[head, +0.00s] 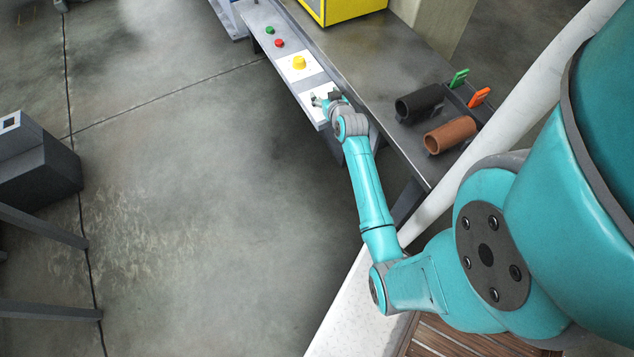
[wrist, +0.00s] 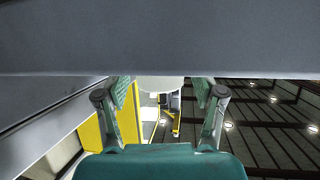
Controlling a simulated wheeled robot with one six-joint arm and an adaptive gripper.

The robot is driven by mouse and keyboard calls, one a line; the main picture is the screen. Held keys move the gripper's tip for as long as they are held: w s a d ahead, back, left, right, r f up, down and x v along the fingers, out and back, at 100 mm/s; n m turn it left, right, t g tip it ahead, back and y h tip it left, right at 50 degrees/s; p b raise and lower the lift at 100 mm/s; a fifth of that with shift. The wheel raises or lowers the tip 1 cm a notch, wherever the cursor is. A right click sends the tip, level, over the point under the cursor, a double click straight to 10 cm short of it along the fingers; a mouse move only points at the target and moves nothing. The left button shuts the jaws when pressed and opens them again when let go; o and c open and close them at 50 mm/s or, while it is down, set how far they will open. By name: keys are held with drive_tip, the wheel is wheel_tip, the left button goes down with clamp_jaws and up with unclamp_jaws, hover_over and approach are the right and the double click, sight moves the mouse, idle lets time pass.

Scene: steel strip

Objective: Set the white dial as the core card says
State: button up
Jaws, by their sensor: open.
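My gripper (head: 322,98) is at the strip's near white plate (head: 317,112) in the head view.
A black core (head: 419,103) and a brown core (head: 450,135) lie on the steel table (head: 372,62). A yellow dial (head: 299,62), a red button (head: 280,43) and a green button (head: 269,30) sit farther along the strip. A yellow machine (head: 340,8) stands behind.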

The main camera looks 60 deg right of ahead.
drive_tip(key=shift+d+n+t+y, duration=0.1)
drive_tip(key=shift+n+t+y, duration=0.4)
drive_tip(key=shift+n+y, duration=0.25)
drive_tip(key=shift+n+y, duration=0.25)
drive_tip(key=v, duration=1.1)
drive_tip(key=s+a+f, duration=0.1)
drive_tip(key=s+a, duration=0.1)
drive_tip(key=a, duration=1)
drive_tip(key=s+a+f+n+t+y, duration=0.1)
drive_tip(key=s+a+f, duration=0.1)
drive_tip(key=a, duration=0.9)
drive_tip(key=shift+s+a+f+y, duration=0.3)
drive_tip(key=shift+s+a, duration=0.05)
drive_tip(key=shift+s, duration=0.35)
drive_tip(key=s+a+r+n+t+y, duration=0.2)
drive_tip(key=s+a+r+n+y, duration=0.3)
drive_tip(key=s+a+r, duration=0.8)
drive_tip(key=s+a, duration=0.3)
drive_tip(key=shift+s+t+y, duration=0.3)
drive_tip(key=shift+s, duration=0.05)
